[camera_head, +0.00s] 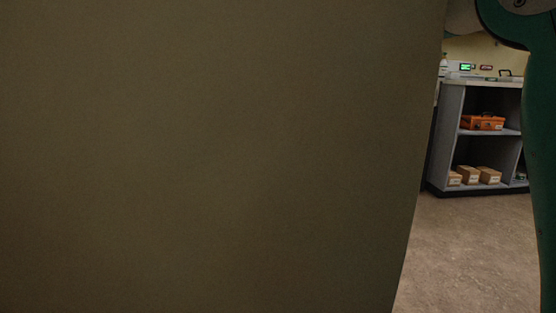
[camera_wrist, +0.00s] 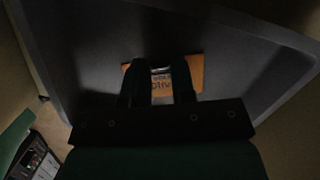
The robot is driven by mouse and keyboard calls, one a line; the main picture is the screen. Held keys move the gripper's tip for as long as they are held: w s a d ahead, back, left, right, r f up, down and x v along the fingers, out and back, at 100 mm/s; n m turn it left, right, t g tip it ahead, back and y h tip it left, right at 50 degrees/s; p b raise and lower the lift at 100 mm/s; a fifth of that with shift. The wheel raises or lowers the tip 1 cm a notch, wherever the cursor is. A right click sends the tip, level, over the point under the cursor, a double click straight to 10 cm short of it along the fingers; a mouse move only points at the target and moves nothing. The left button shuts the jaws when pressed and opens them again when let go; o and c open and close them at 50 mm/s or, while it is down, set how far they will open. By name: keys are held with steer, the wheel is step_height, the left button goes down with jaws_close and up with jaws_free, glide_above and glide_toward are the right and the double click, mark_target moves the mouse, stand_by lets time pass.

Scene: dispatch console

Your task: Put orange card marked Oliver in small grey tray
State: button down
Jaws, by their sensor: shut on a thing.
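In the wrist view my gripper (camera_wrist: 160,66) is shut on the orange card (camera_wrist: 196,72), which shows on both sides of the dark fingers. Part of its lettering, "Oliv", reads between them. Behind the card is a broad dark grey surface (camera_wrist: 85,45) with a paler raised edge. I cannot tell whether this is the small grey tray, or whether the card touches it. In the head view neither the card, my gripper nor a small grey tray can be made out.
A large plain brown surface (camera_head: 200,160) blocks most of the head view. At right, a grey shelf unit (camera_head: 450,135) holds an orange case (camera_head: 482,122) and cardboard boxes (camera_head: 488,175). Bare floor (camera_head: 465,245) lies before it. A panel with small controls (camera_wrist: 38,160) shows lower left in the wrist view.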

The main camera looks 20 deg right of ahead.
steer(key=c, duration=1)
jaws_free()
steer(key=shift+o, duration=0.2)
steer(key=p+v, duration=0.7)
steer(key=p, duration=0.1)
steer(key=shift+r, duration=0.35)
